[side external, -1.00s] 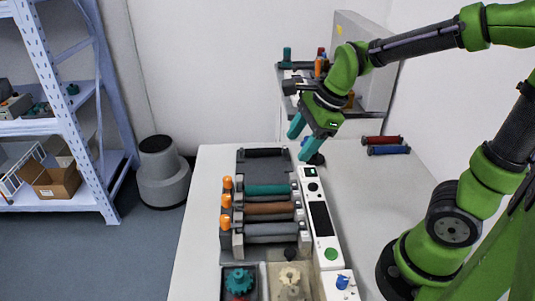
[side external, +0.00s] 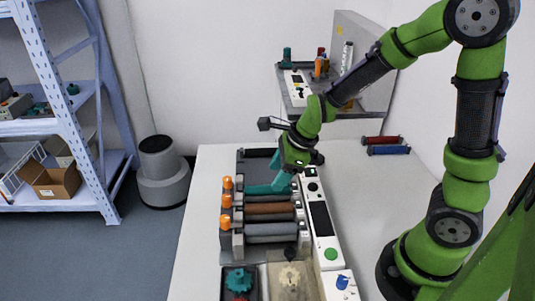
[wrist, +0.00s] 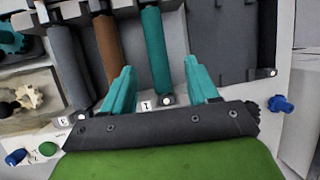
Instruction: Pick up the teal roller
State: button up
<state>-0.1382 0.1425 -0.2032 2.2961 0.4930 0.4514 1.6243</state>
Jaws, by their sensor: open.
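The teal roller (side external: 256,190) lies across the printer frame, behind a brown roller (side external: 268,208) and a grey roller (side external: 268,229). In the wrist view the teal roller (wrist: 156,50) runs up the picture between my two teal fingers, with a gap on each side. My gripper (side external: 277,172) is open and empty above the right part of the teal roller in the side view; its fingers (wrist: 160,68) also show in the wrist view. One finger overlaps the roller's right end in the side view, and I cannot tell how high the fingertips are above it.
Orange levers (side external: 226,202) stand along the frame's left side. A white control panel (side external: 320,216) runs along its right. Gears in trays (side external: 238,280) sit in front. Red and blue rollers (side external: 388,150) lie at the back right, with bare table before them.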

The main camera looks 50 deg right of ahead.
aim_at(267, 190)
jog(key=x, duration=0.5)
jog(key=shift+s+a+f, duration=0.1)
jog(key=shift+a+f, duration=0.05)
grip_shut()
